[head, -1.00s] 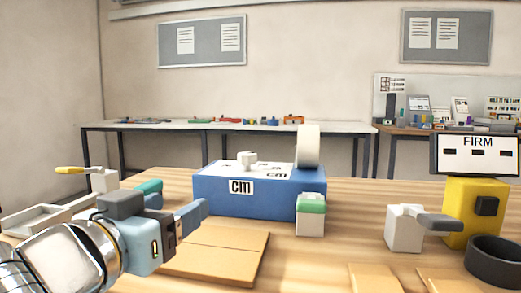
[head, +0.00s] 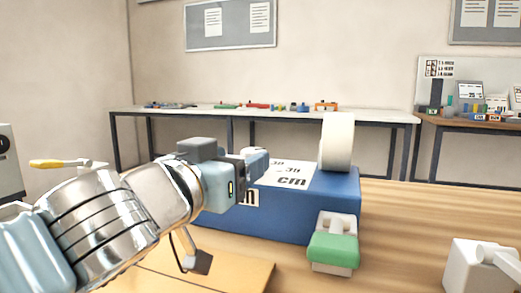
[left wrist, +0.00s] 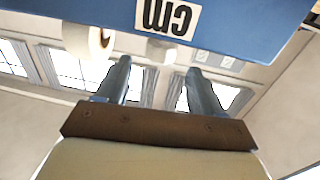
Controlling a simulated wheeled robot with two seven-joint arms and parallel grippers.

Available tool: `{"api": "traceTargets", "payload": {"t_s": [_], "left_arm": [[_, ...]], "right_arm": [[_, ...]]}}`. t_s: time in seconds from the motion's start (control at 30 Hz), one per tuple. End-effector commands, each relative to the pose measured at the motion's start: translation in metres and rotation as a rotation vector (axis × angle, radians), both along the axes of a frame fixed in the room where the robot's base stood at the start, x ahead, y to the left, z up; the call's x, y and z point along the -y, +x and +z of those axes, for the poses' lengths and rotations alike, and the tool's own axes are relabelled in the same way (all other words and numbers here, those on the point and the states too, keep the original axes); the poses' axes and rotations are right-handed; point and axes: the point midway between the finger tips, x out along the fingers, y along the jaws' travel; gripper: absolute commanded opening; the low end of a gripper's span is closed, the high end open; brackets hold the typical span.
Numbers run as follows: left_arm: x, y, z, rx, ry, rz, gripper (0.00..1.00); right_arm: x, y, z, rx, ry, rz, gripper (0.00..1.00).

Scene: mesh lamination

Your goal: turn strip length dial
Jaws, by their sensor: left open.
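The blue box (head: 310,222) marked "cm" stands on the wooden table, with a number scale (head: 280,174) on its top. In the left wrist view, which is upside down, the box (left wrist: 225,15) fills the top edge. The white dial (left wrist: 162,49) shows beyond the two spread fingers (left wrist: 158,70), in the gap between them. The fingers are open and empty. I cannot tell how far the dial is from them. My right gripper is not in view.
A white tape roll (head: 337,140) stands at the right end of the box. A green-topped white block (head: 333,245) is in front of it, and a grey-white lever block (head: 482,265) is at the right. A tan board (head: 215,270) lies in front.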

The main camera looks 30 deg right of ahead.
Motion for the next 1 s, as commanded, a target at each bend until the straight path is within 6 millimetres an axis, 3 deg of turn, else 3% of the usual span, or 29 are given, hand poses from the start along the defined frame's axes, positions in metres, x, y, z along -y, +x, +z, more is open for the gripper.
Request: {"api": "traceTargets", "payload": {"t_s": [0.1,0.33,0.77,0.8,1.0], "left_arm": [[0.025,0.017,0.000,-0.002,0.002,-0.001,0.68],[0.059,0.040,0.001,-0.002,0.001,-0.001,0.68],[0.070,0.048,0.000,0.000,0.000,0.000,0.68],[0.070,0.048,0.000,0.000,0.000,0.000,0.66],[0.070,0.048,0.000,0.000,0.000,0.000,0.36]], "right_arm": [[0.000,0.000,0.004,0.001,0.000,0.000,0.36],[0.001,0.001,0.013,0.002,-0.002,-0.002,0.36],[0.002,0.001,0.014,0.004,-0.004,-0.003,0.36],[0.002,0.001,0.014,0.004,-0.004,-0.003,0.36],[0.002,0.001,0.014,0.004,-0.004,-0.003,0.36]]}}
